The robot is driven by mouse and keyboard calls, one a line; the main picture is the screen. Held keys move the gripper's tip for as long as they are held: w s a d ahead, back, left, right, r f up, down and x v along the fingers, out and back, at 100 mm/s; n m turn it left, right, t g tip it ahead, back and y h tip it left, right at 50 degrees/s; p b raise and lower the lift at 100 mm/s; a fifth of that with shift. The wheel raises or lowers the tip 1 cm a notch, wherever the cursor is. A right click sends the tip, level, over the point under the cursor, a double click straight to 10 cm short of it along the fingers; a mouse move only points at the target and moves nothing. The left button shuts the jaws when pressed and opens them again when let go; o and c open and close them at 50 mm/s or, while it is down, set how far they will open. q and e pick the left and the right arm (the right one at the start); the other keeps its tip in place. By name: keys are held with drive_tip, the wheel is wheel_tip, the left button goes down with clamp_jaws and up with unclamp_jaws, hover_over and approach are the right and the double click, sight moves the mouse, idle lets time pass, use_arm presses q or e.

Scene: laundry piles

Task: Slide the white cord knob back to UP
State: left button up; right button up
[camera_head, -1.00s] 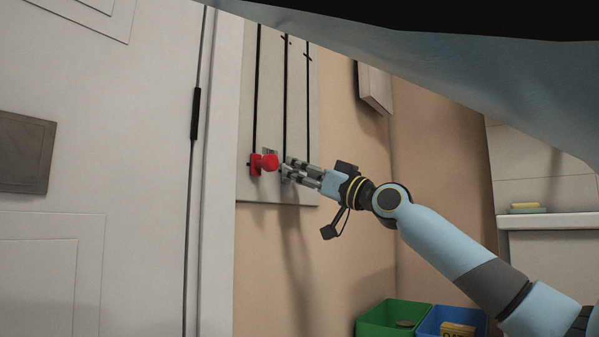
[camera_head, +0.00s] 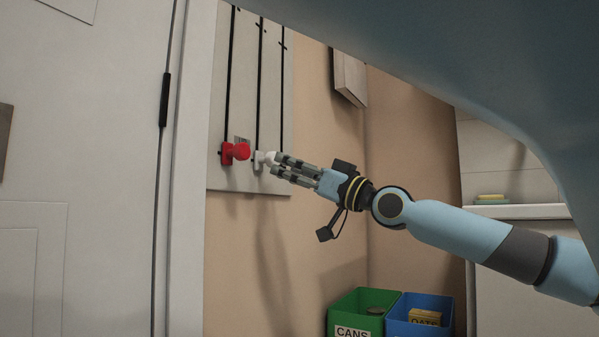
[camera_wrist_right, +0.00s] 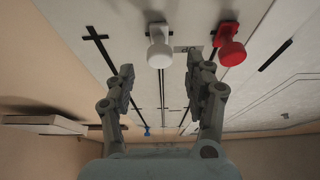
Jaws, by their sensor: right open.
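The white cord knob (camera_head: 263,158) sits near the bottom of the middle slot of the grey board (camera_head: 243,110), just right of the red knob (camera_head: 236,152). My right gripper (camera_head: 277,166) is open and empty, with its fingertips close to the white knob on its right side. In the right wrist view the white knob (camera_wrist_right: 159,50) lies just beyond and between the open fingertips (camera_wrist_right: 160,66), with a gap to each finger. The red knob (camera_wrist_right: 231,48) is to the right there. My left gripper is not in view.
A small blue knob (camera_wrist_right: 147,131) shows farther along the board in the wrist view. A white door (camera_head: 90,150) stands left of the board. A wall box (camera_head: 348,77) is on the right. Green (camera_head: 345,316) and blue (camera_head: 396,325) bins stand below.

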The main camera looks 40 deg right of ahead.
drive_tip(key=shift+v, duration=1)
